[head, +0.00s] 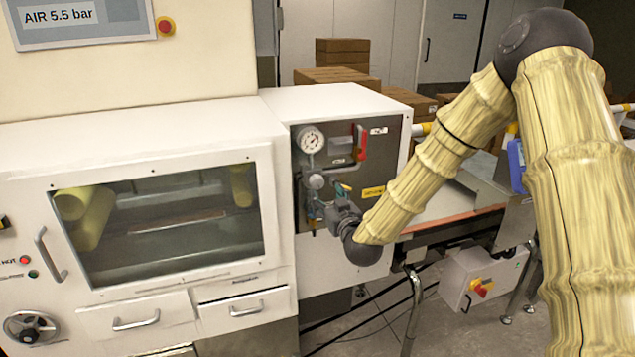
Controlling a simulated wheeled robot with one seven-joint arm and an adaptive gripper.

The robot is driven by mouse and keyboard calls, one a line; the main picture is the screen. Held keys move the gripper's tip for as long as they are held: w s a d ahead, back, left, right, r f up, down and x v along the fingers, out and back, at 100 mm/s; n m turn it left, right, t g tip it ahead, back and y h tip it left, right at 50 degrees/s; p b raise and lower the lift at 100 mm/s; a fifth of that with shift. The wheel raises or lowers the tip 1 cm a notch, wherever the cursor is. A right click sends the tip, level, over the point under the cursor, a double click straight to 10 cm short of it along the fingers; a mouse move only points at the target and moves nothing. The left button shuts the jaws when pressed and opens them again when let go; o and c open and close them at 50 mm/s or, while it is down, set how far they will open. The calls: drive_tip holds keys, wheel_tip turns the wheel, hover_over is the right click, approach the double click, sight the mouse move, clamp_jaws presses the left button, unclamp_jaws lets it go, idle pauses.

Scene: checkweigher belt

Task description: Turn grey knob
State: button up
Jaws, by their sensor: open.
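A grey knob (316,182) sits below the round pressure gauge (311,139) on the dark panel of the white cabinet. My gripper (318,211) is in front of the panel's lower part, just below the knob, coming from the right. It is small in view and open. I cannot tell whether it touches any fitting. My wrist and gripper hide part of the lower fittings.
The windowed white machine (150,140) stands left, the conveyor belt (455,205) right. Cartons (342,52) stand behind.

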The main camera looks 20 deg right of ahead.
sight(319, 186)
drive_tip(key=w+p, duration=0.3)
drive_tip(key=w, duration=0.5)
drive_tip(key=shift+w+a, duration=0.15)
drive_tip(key=shift+w, duration=0.25)
drive_tip(key=c, duration=1)
drive_tip(key=shift+f, duration=0.1)
